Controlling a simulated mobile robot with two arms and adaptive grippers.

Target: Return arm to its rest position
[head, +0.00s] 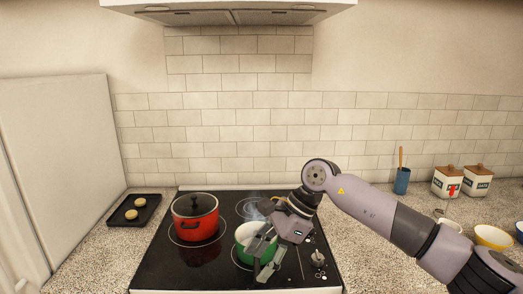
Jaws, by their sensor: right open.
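My right arm reaches in from the right side of the head view, over the cooktop. My right gripper (262,260) is open, with its fingers pointing down and to the left, in front of and over a green pot (243,236). The gripper hides part of the pot, which is pale inside. I cannot tell whether the fingers touch the pot. My left gripper is not in view.
A red pot with a dark lid (195,217) stands on the black cooktop (165,265). A dark tray (134,210) with two round pieces lies left. Right are a blue cup (402,181), two canisters (448,183) and a yellow bowl (493,237). A range hood (230,12) hangs above.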

